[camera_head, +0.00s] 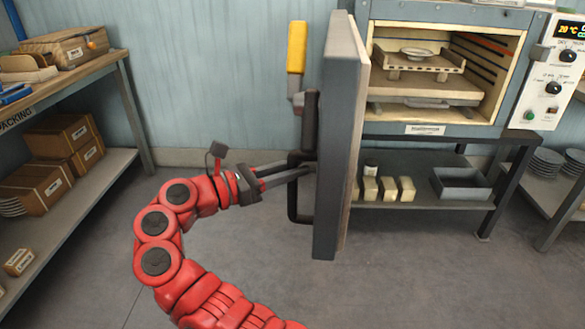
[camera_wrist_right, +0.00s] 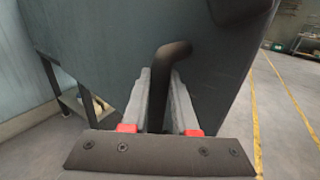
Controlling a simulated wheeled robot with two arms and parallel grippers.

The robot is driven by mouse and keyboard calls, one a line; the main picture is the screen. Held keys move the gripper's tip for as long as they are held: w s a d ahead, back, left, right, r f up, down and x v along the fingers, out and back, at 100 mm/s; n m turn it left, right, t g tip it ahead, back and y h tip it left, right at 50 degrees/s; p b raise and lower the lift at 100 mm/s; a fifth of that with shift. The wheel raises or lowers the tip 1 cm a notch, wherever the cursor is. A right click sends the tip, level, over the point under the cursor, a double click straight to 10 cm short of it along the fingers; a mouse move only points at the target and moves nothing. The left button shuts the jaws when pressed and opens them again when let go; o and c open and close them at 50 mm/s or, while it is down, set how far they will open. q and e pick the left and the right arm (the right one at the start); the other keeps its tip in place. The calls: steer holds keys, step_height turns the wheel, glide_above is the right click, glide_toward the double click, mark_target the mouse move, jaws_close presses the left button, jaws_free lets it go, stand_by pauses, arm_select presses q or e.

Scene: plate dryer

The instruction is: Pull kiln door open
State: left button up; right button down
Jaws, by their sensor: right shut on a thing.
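The kiln (camera_head: 515,150) stands at the right in the head view, its chamber (camera_head: 425,65) in plain sight with shelves and a small dish inside. The kiln door (camera_head: 343,140) is swung wide open, seen nearly edge-on, left of the chamber. A black bar handle (camera_head: 292,195) is on its outer face. My right gripper (camera_head: 300,174), on the red arm, is shut on the handle; in the right wrist view its fingers (camera_wrist_right: 160,105) lie on both sides of the dark handle bar (camera_wrist_right: 163,85). My left gripper is not in view.
A yellow-gripped lever (camera_head: 296,60) sticks up on the door's outer face. Below the kiln, a stand shelf (camera_head: 420,204) holds pale blocks and a grey tray (camera_head: 461,184). A packing bench (camera_head: 60,85) with boxes is at the left. The floor (camera_head: 110,260) between is clear.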

steer(key=shift+d+r, duration=0.1)
steer(key=shift+d, duration=0.05)
steer(key=c, duration=0.7)
jaws_free()
steer(key=shift+w, duration=0.2)
steer(key=shift+s, duration=0.1)
